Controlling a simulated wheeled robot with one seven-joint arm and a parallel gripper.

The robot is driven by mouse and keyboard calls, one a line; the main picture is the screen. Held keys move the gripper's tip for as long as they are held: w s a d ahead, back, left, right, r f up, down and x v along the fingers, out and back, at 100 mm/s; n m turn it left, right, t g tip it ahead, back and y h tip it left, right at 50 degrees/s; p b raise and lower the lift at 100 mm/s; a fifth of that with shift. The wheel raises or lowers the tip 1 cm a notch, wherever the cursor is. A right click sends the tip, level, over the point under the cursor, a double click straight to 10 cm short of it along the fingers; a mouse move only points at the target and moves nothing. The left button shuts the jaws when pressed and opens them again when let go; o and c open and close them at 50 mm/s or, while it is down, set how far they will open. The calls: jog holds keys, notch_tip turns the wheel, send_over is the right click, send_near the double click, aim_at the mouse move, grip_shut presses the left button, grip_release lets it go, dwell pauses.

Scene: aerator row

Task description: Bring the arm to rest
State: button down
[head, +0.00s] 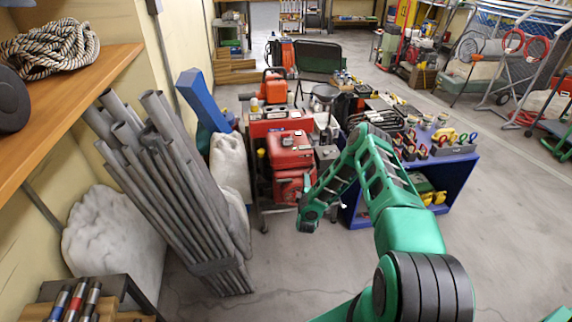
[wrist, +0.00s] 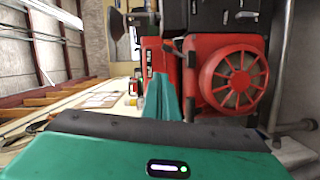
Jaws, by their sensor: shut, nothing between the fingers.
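My green arm rises from the bottom right in the head view, bends at its elbow, and comes down toward the middle. Its end, my gripper (head: 309,220), hangs low beside the red machines, in front of the left side of the blue cart (head: 454,178). The fingers are too small to make out there. In the wrist view my gripper (wrist: 165,100) shows as a narrow green shape with no gap and no object held. A red machine with a round vented cover (wrist: 236,78) is beyond it; I cannot tell the distance.
Grey pipes (head: 175,195) lean left of the arm, near white sacks (head: 115,240) and a wooden shelf (head: 75,85). A red generator (head: 290,150) stands close to the gripper. Bare floor (head: 510,230) is open at the right.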

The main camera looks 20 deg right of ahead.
jog(key=shift+r, duration=0.1)
jog(key=w+d+r+g+y, duration=0.2)
jog(key=w+r+g+y, duration=0.15)
jog(key=r, duration=0.95)
jog(key=s+d+r+m+g, duration=0.3)
jog(key=s+r+m+g, duration=0.15)
jog(key=s+r, duration=0.95)
jog(key=s+a+r+m+g, duration=0.1)
jog(key=s+r+m, duration=0.1)
jog(key=s+r, duration=0.35)
jog(key=s+a+r+m+g+y, duration=0.1)
jog(key=s+r+m+g, duration=0.15)
jog(key=s, duration=0.55)
jog(key=s+a+r+m+g, duration=0.1)
jog(key=s+r+m, duration=0.1)
jog(key=s+r, duration=0.3)
jog(key=s+a+r+m+g+y, duration=0.1)
jog(key=s+a, duration=0.4)
jog(key=s, duration=0.7)
jog(key=s+a+r+m+g+y, duration=0.1)
jog(key=s+a+m+g+y, duration=0.1)
jog(key=s, duration=1)
jog(key=a+m+y, duration=0.1)
jog(key=a+m, duration=0.1)
jog(key=a, duration=0.1)
jog(key=shift+r+m, duration=0.15)
jog(key=shift+m, duration=0.25)
